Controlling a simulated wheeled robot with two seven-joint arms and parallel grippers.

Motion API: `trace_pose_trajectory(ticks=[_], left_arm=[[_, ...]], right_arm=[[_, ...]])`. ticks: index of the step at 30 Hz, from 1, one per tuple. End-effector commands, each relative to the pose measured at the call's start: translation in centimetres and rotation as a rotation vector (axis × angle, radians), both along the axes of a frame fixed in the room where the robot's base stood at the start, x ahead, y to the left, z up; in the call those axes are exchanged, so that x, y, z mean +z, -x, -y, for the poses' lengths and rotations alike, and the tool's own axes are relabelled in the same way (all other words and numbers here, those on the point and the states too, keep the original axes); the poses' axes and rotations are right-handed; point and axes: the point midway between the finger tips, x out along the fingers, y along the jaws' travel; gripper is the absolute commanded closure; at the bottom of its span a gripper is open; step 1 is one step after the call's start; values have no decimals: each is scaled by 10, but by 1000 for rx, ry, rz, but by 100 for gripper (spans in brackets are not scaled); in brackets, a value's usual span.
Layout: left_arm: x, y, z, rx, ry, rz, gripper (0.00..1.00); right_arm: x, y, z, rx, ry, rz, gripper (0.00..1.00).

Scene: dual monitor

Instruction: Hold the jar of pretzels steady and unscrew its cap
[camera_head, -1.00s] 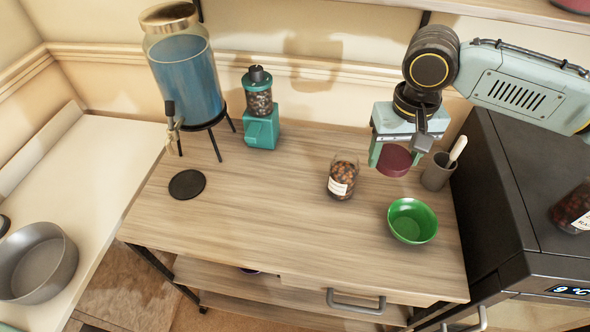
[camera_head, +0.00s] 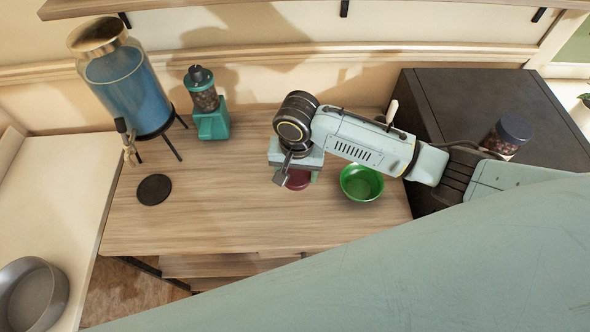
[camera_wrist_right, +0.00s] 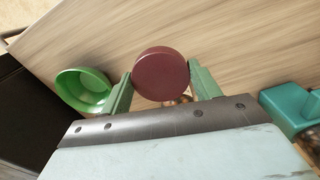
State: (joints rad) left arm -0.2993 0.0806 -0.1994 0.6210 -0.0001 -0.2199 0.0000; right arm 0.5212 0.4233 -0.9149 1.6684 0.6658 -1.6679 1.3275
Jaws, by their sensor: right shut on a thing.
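My right gripper (camera_head: 297,181) is shut on a dark red round cap (camera_head: 298,180), above the middle right of the wooden table. In the right wrist view the cap (camera_wrist_right: 161,75) sits between the two green fingers (camera_wrist_right: 161,90). A bit of the brown contents of the glass jar (camera_wrist_right: 182,99) shows just below the cap. In the head view the jar is hidden under my right gripper and wrist. I cannot tell whether the cap touches the jar's rim. My left gripper is not in view.
A green bowl (camera_head: 362,183) stands right of the gripper. A teal grinder (camera_head: 209,110), a blue drink dispenser (camera_head: 128,88) and a black disc (camera_head: 154,189) are on the left. A dark-lidded jar (camera_head: 507,136) stands on the black appliance (camera_head: 470,95). A large pale green surface fills the lower right.

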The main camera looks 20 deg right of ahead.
Motion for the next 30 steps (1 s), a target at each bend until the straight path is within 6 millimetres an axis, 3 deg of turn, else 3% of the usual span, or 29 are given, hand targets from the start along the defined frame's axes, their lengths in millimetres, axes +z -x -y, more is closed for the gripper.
trace_pose_trajectory(ticks=[6, 18, 30], left_arm=[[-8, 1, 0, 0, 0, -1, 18], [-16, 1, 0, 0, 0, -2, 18], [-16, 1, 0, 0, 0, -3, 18]], right_arm=[[-44, 1, 1, 0, 3, -3, 65], [-90, 1, 0, 1, 3, -1, 66], [-95, 1, 0, 2, 1, 0, 66]])
